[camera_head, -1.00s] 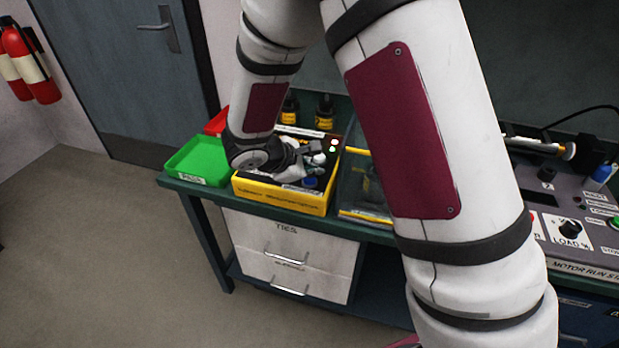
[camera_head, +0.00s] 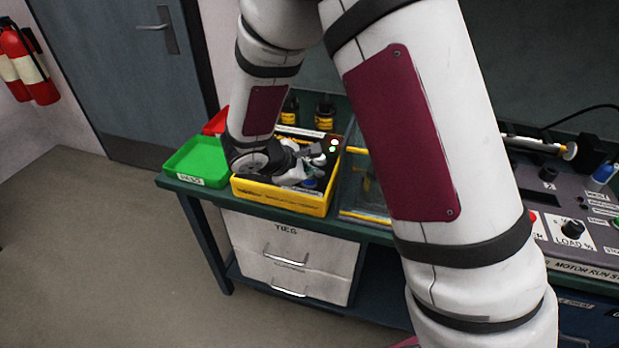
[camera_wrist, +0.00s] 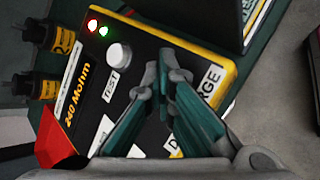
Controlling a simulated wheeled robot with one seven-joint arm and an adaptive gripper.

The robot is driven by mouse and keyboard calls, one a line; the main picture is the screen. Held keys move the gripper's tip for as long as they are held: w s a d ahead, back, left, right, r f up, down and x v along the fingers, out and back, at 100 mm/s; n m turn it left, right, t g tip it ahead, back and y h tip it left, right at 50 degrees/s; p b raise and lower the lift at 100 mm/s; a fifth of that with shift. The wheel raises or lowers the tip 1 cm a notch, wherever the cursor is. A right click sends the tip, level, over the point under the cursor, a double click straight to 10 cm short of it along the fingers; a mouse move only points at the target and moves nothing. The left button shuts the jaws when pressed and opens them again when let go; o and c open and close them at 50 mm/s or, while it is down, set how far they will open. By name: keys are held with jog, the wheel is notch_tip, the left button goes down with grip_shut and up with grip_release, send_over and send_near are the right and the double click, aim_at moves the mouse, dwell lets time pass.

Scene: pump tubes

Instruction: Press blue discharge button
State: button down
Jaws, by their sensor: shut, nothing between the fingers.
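A yellow box with a black top panel (camera_head: 280,197) stands on the bench. Its blue button (camera_head: 310,183) shows partly in the head view, close beside my gripper (camera_head: 301,174). In the wrist view, my gripper (camera_wrist: 164,78) is shut and empty, its fingertips over the panel next to a label ending in "RGE" (camera_wrist: 211,79). The blue button is hidden there behind the fingers. A white button marked TEST (camera_wrist: 119,56) is clear to the left of the fingertips. Whether the fingertips touch the blue button cannot be told.
Red and green lights (camera_wrist: 98,28) glow on the panel. A green tray (camera_head: 197,160) sits left of the box, and dark bottles with yellow labels (camera_head: 325,112) stand behind it. A clear case (camera_head: 357,190) is close on the right. A control console (camera_head: 560,215) is farther right.

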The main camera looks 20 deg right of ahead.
aim_at(311, 182)
jog(key=shift+r, duration=0.15)
jog(key=shift+r+p, duration=0.6)
jog(key=shift+r, duration=0.25)
notch_tip(311, 182, up, 5)
jog(key=p, duration=0.3)
dwell(0.9)
